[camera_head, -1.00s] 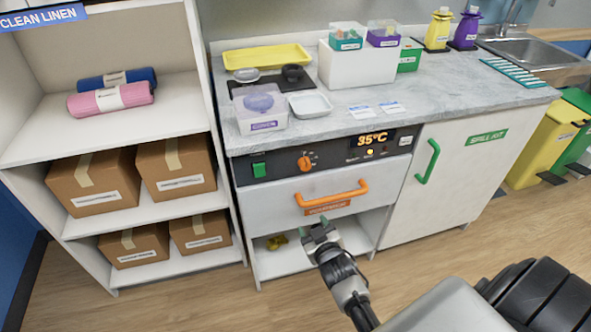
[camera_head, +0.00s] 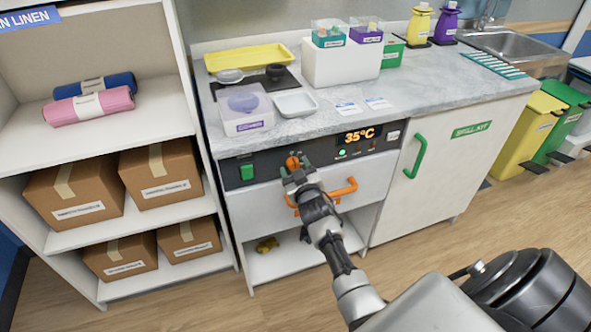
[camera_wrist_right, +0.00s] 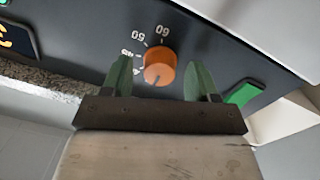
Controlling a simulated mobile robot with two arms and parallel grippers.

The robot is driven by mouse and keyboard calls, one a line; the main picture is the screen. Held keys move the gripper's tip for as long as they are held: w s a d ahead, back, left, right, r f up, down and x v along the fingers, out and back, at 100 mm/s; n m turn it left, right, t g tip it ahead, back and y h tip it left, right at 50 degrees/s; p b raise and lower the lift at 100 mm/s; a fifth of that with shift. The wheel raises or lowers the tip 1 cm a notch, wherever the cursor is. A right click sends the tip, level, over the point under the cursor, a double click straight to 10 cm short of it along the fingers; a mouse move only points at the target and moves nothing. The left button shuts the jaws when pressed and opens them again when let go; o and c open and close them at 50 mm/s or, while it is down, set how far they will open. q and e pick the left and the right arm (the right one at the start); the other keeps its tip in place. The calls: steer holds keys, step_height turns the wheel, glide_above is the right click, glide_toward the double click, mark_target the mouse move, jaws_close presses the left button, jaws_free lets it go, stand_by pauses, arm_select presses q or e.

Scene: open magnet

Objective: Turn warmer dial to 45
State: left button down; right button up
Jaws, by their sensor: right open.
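The orange warmer dial (camera_head: 293,162) is on the dark control panel (camera_head: 228,176). In the right wrist view the dial (camera_wrist_right: 160,66) shows with numbers around it, among them 50 and 60. The display (camera_head: 359,136) reads 35°C, with a green light lit below it. My right gripper (camera_head: 296,172) is at the panel in front of the dial. In the wrist view the open fingers (camera_wrist_right: 160,82) stand on either side of the dial, with visible gaps. My left gripper is not in view.
A green switch (camera_head: 247,171) is left of the dial. The orange drawer handle (camera_head: 345,190) is below, partly behind my arm. The countertop (camera_head: 320,122) above holds a clear lidded box (camera_head: 243,108) and a white tray (camera_head: 296,103).

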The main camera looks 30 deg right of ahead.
steer(key=shift+w, duration=0.2)
steer(key=shift+c, duration=0.2)
steer(key=c, duration=0.9)
